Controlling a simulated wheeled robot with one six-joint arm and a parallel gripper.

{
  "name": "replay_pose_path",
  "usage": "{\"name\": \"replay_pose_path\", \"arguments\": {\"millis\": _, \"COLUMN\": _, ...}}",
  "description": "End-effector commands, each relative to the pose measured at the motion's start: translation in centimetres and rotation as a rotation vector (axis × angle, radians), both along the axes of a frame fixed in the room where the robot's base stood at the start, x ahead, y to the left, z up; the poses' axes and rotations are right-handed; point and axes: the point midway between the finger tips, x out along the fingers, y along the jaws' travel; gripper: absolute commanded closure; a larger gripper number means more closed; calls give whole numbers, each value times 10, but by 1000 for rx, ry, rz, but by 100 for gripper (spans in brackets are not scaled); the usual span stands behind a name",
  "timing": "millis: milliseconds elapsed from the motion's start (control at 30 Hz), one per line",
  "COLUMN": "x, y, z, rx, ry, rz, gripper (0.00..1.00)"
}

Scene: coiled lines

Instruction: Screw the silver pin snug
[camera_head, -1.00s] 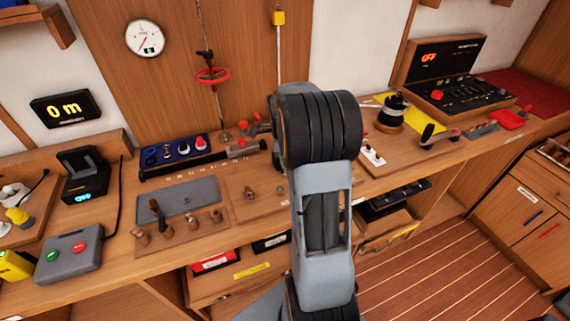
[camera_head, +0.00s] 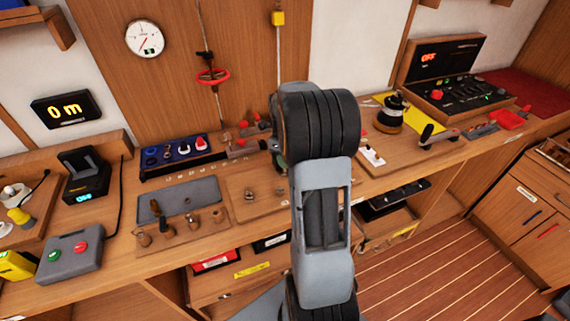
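Small metal fittings (camera_head: 250,193) sit on a low wooden board (camera_head: 240,181) at the middle of the bench. They are too small to tell whether one is the silver pin or how any thread sits. My arm (camera_head: 320,190) rises in front of the board's right side and hides part of it. My gripper is hidden behind the arm, so its fingers and anything in them cannot be seen.
Left of the board is a grey plate (camera_head: 178,196) with several wooden-handled pieces. A blue switch panel (camera_head: 176,153) stands behind. A grey button box (camera_head: 68,254) is at left. A black winch (camera_head: 391,113) and a control case (camera_head: 455,85) stand at right.

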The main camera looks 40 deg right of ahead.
Motion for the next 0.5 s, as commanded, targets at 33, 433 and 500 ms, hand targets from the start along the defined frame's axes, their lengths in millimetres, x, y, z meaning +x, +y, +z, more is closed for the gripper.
{"name": "replay_pose_path", "arguments": {"millis": 33, "x": 0, "y": 0, "z": 0, "rx": -1, "ry": -1, "rz": -25, "gripper": 100}}
{"name": "replay_pose_path", "arguments": {"millis": 433, "x": 0, "y": 0, "z": 0, "rx": -2, "ry": -1, "rz": -25, "gripper": 58}}
{"name": "replay_pose_path", "arguments": {"millis": 500, "x": 0, "y": 0, "z": 0, "rx": -2, "ry": -1, "rz": -25, "gripper": 52}}
